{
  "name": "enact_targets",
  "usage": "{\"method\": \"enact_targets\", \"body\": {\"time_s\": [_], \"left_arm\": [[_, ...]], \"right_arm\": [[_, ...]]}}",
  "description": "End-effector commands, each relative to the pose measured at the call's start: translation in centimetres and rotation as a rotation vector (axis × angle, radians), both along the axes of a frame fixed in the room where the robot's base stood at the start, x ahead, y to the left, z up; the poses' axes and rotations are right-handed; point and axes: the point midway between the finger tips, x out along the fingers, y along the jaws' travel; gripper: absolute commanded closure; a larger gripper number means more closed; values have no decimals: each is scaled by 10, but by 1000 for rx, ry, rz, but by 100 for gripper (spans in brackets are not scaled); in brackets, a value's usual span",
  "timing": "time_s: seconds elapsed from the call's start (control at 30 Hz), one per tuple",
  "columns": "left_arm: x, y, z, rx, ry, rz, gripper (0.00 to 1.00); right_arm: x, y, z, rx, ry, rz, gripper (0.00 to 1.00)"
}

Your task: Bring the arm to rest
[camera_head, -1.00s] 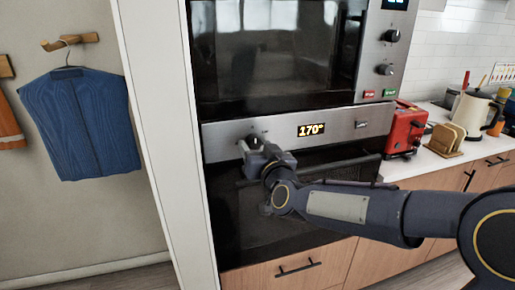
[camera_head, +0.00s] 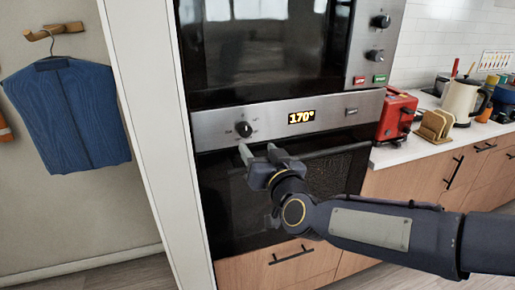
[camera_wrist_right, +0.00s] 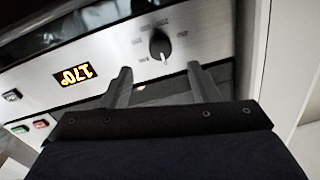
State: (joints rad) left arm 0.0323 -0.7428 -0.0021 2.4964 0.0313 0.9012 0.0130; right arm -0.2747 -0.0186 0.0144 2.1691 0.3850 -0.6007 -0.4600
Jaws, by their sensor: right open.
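My right gripper (camera_head: 257,151) is in front of the oven, just below its control panel (camera_head: 215,126). It is open and empty, with its two fingers apart. The black oven knob (camera_head: 244,129) is above the fingertips, and I see a gap between them and the knob. In the right wrist view the knob (camera_wrist_right: 159,45) is beyond the two spread fingers (camera_wrist_right: 158,75). The oven display (camera_head: 302,117) reads 170°. My left gripper is not in view.
The oven door handle (camera_head: 335,150) runs close to my right gripper. A red toaster (camera_head: 397,115), a toast rack (camera_head: 434,126) and a kettle (camera_head: 462,100) stand on the counter at right. A blue garment (camera_head: 68,115) hangs on the left wall.

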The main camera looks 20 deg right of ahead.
Motion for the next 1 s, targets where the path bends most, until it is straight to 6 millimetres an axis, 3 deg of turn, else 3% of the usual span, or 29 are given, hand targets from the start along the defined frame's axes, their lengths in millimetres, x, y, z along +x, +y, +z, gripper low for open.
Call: {"method": "enact_targets", "body": {"time_s": [0.33, 0.47, 0.57, 0.9, 1.0], "left_arm": [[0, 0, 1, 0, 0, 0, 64], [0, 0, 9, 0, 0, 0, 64], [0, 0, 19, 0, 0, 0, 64], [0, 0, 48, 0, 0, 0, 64], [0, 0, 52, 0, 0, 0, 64]], "right_arm": [[-2, 0, 0, 1, 9, 7, 45], [-20, -5, -3, 19, 90, 63, 45], [-53, -10, -15, 44, 230, 137, 45], [-221, -27, -97, 122, 869, 232, 45], [-253, -30, -112, 138, 987, 218, 45]]}}
